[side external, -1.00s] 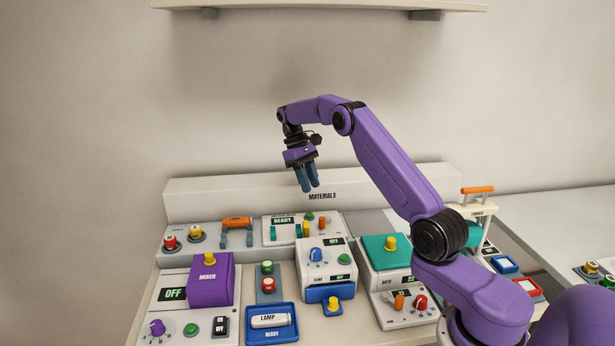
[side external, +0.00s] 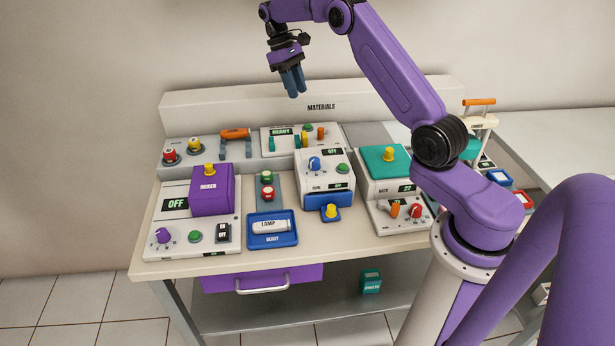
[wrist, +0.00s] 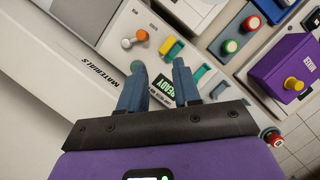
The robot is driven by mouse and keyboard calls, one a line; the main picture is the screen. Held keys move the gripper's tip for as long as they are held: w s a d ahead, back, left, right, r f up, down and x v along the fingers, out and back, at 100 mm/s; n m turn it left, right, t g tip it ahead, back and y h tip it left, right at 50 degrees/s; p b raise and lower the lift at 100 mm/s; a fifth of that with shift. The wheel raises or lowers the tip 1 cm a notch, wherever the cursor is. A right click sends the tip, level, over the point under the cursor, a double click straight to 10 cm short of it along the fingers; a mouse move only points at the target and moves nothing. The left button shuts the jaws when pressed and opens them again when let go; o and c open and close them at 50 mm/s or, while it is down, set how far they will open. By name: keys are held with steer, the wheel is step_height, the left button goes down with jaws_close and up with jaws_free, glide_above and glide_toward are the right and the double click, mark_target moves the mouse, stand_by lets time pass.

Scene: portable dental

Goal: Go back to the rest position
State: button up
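My gripper (side external: 294,93) hangs in the air over the back of the bench, fingers pointing down, in front of the wall. In the wrist view my gripper (wrist: 158,85) shows two blue fingers with a clear gap between them and nothing held. Below them is the materials panel with its READY display (wrist: 166,86); in the side view its white box (side external: 291,141) stands at the back of the bench. My fingers appear clear of everything.
The bench carries a purple mixer (side external: 212,193), a blue lamp tray (side external: 272,241), a box with a blue knob (side external: 324,168) and a teal-lidded unit (side external: 384,161). An upright back panel (side external: 250,98) runs behind them. The air around my gripper looks free.

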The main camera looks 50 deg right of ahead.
steer(key=s+a+r+n+t, duration=0.1)
steer(key=s+a+r+n, duration=0.1)
steer(key=s+a, duration=0.35)
steer(key=s+a+r+n+t+h, duration=0.1)
steer(key=s+a+n, duration=0.15)
steer(key=a, duration=0.65)
steer(key=s+a+r+n+t, duration=0.1)
steer(key=s+a+r, duration=0.1)
steer(key=s+a, duration=0.4)
steer(key=s+a+f+n+y, duration=0.1)
steer(key=s+f+n, duration=0.1)
steer(key=s, duration=1)
steer(key=s+a+f+n+t, duration=0.1)
steer(key=s+n, duration=0.3)
steer(key=s, duration=0.8)
steer(key=shift+s+f+y, duration=0.35)
steer(key=shift+f+y, duration=0.05)
steer(key=shift+f, duration=0.05)
steer(key=shift+a, duration=0.1)
